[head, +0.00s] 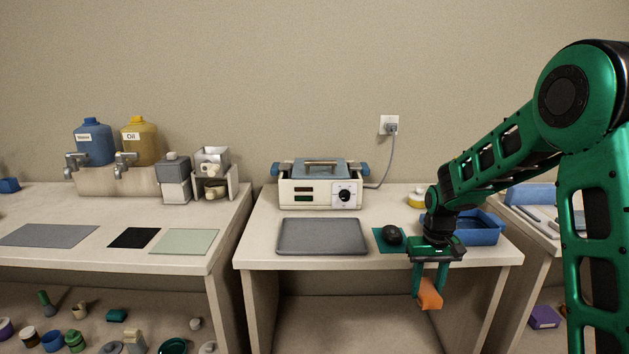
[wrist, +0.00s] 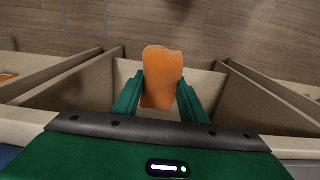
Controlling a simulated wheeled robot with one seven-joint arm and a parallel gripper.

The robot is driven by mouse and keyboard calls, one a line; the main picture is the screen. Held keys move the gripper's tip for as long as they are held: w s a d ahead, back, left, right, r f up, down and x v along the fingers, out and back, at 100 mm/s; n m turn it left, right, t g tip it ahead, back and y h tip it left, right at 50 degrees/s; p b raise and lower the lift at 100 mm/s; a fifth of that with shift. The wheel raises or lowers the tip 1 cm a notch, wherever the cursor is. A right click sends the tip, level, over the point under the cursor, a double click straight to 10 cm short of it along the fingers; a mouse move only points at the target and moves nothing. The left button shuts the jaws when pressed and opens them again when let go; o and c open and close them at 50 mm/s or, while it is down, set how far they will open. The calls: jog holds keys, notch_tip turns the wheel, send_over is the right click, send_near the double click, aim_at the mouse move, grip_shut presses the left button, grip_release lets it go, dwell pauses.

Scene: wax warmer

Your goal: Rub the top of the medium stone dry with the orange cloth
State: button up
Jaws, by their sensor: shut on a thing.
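My gripper (head: 430,286) is shut on the orange cloth (head: 430,296). It points down and holds the cloth in front of the middle table's front edge, below the level of the top. In the wrist view the orange cloth (wrist: 162,78) sits between the two green fingers of my gripper (wrist: 160,95), with the floor behind it. A dark rounded stone (head: 391,235) lies on a teal mat (head: 384,247), just left of my gripper's wrist. I cannot tell from its look whether it is wet, and no other stone shows clearly for a size comparison.
A grey tray (head: 322,250) lies left of the teal mat. The wax warmer (head: 320,190) stands behind it. A blue bin (head: 482,230) stands right of the stone, partly behind my arm. A yellow-topped container (head: 416,198) is at the back. The left table (head: 200,262) holds dispensers and flat mats.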

jog(key=s+d+r+m, duration=0.1)
jog(key=s+d+r, duration=0.3)
jog(key=d+r, duration=0.3)
jog(key=s+d+r+m, duration=0.2)
jog(key=s+d+r, duration=0.2)
jog(key=d+r, duration=0.4)
notch_tip(320, 180, up, 3)
jog(key=shift+s+f, duration=0.2)
jog(key=shift+s, duration=0.05)
jog(key=shift+w, duration=0.1)
